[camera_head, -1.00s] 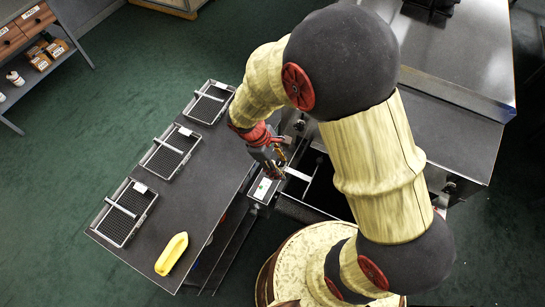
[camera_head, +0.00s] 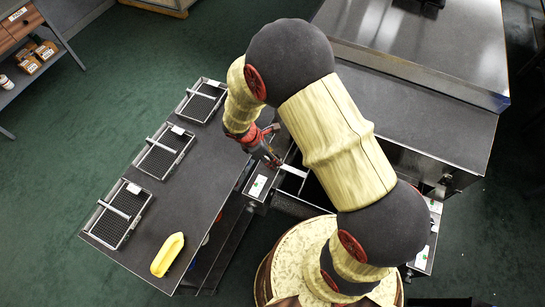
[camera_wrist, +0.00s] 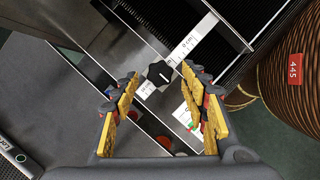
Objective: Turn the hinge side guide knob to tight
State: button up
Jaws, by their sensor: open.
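A dark lobed knob (camera_wrist: 160,73) with a light pointer line sits on a white marked strip (camera_wrist: 188,44) in the wrist view. I cannot read the marks, so its setting is unclear. My gripper (camera_wrist: 161,82) is open, with yellow-padded fingers on either side of the knob in the picture. The fingers appear short of it, with no contact visible. In the head view my gripper (camera_head: 271,158) hangs above the dryer's side rail by the pale strip (camera_head: 292,171); the knob is not discernible there.
A dark table (camera_head: 190,195) with several wire trays and a yellow scoop (camera_head: 167,254) stands left of my gripper. The metal dryer housing (camera_head: 430,125) is at right. A white card with a green mark (camera_head: 258,185) lies on the rail. A brown ribbed cylinder (camera_wrist: 290,70) is at the wrist view's right.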

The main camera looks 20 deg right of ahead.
jog(key=shift+d+f, duration=0.2)
jog(key=shift+f, duration=0.35)
jog(key=c, duration=0.4)
jog(key=c, duration=0.7)
jog(key=shift+c, duration=0.3)
